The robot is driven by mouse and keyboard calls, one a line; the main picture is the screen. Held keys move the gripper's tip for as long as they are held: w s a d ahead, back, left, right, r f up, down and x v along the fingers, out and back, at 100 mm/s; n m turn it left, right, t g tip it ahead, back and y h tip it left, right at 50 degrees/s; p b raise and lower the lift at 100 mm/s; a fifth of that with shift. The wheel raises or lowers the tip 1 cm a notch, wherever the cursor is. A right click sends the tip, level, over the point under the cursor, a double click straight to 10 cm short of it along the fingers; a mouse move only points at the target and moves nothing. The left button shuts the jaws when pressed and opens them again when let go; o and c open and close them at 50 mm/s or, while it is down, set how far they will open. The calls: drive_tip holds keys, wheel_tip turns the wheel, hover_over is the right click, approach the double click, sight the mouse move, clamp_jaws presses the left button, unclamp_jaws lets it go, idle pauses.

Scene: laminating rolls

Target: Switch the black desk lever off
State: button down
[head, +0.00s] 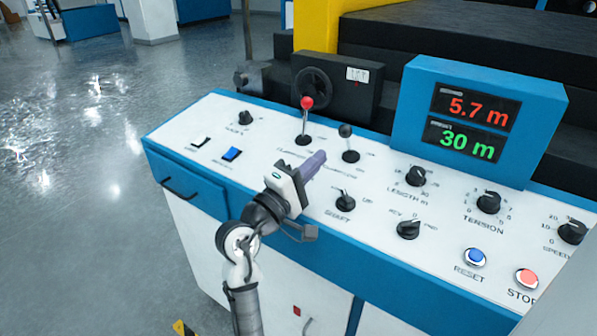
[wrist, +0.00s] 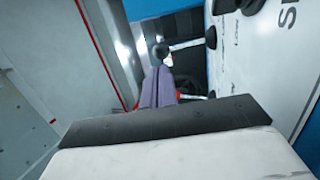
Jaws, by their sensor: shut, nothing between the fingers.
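The black desk lever (head: 346,131) stands on the white console top, its ball knob on a short metal rod above a round black base. In the head view it looks nearly upright, leaning slightly left; its labels are too small to read. In the wrist view the black knob (wrist: 159,51) shows just beyond the fingertips. My gripper (head: 321,157) is shut and empty, its purple fingers just left of and in front of the lever's base in the head view. In the wrist view the closed fingers (wrist: 158,72) point at the knob; I cannot tell whether they touch.
A red-knobbed lever (head: 307,103) stands close to the left. A blue display box (head: 480,120) and a dark handwheel unit (head: 337,88) stand behind. Open floor lies left of the console.

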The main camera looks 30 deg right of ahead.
sight(343, 127)
drive_tip(key=p+x, duration=0.1)
drive_tip(key=x, duration=0.4)
drive_tip(key=shift+d+r, duration=0.1)
drive_tip(key=shift+d, duration=0.25)
drive_tip(key=shift+r+p, duration=0.15)
drive_tip(key=shift+p, duration=0.3)
drive_tip(key=p, duration=0.1)
drive_tip(key=r+y+p, duration=0.1)
drive_tip(key=p, duration=0.1)
drive_tip(key=shift+w+d+r, duration=0.15)
drive_tip(key=shift+w+d, duration=0.05)
drive_tip(key=shift+d, duration=0.05)
drive_tip(key=shift+w+d+r+p, duration=0.3)
drive_tip(key=shift+d+r+p, duration=0.15)
drive_tip(key=shift+d+p, duration=0.35)
drive_tip(key=shift+w+d+r+p, duration=0.3)
drive_tip(key=shift+d+r+p, duration=0.2)
drive_tip(key=shift+d+p, duration=0.35)
drive_tip(key=shift+w+p+x, duration=0.25)
drive_tip(key=shift+p+x, duration=0.15)
drive_tip(key=shift+x, duration=0.8)
drive_tip(key=shift+a+r, duration=0.1)
drive_tip(key=shift+a, duration=0.05)
